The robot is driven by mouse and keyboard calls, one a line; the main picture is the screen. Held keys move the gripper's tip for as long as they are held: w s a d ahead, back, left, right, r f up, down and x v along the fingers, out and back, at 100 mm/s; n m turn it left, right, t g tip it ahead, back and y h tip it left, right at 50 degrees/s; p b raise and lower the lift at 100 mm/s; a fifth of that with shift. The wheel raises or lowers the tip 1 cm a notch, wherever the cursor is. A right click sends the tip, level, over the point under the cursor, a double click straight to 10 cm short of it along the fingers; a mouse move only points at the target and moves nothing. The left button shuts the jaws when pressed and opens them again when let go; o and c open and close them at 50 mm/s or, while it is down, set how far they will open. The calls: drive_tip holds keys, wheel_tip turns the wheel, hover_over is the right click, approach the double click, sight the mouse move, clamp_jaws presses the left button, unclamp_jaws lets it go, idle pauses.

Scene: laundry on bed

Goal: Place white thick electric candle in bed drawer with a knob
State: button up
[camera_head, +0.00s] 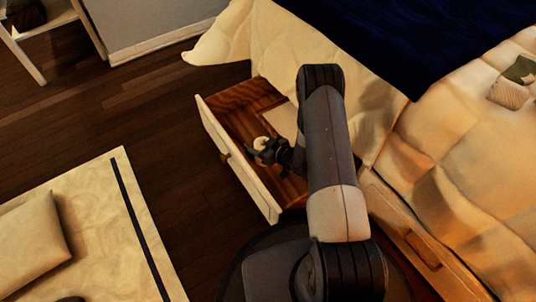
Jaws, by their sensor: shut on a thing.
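The bed drawer (235,180) is pulled open from the side of the bed, with a white front, a brown wooden inside and a small knob (225,157) on its front. My gripper (263,151) is over the open drawer, near its front wall. It is shut on the white thick electric candle (261,143), whose pale round end shows between the dark fingers. My arm hides the drawer's right part. I cannot tell whether the candle touches the drawer's floor.
A pale flat thing (286,115) lies in the drawer's back part. A second, closed drawer (422,248) is at the lower right. The bed (450,150) has a cream quilt and a dark blue cover. A cream rug (95,225) with a cushion (32,238) lies at left. Bare floor (165,135) lies between.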

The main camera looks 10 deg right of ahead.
wheel_tip(320, 180, down, 8)
drive_tip(key=b, duration=0.3)
drive_tip(key=shift+f, duration=0.15)
drive_tip(key=o, duration=1.1)
drive_tip(key=shift+c, duration=0.2)
drive_tip(key=shift+r, duration=0.25)
drive_tip(key=p+v, duration=0.3)
drive_tip(key=v, duration=0.4)
drive_tip(key=shift+s, duration=0.2)
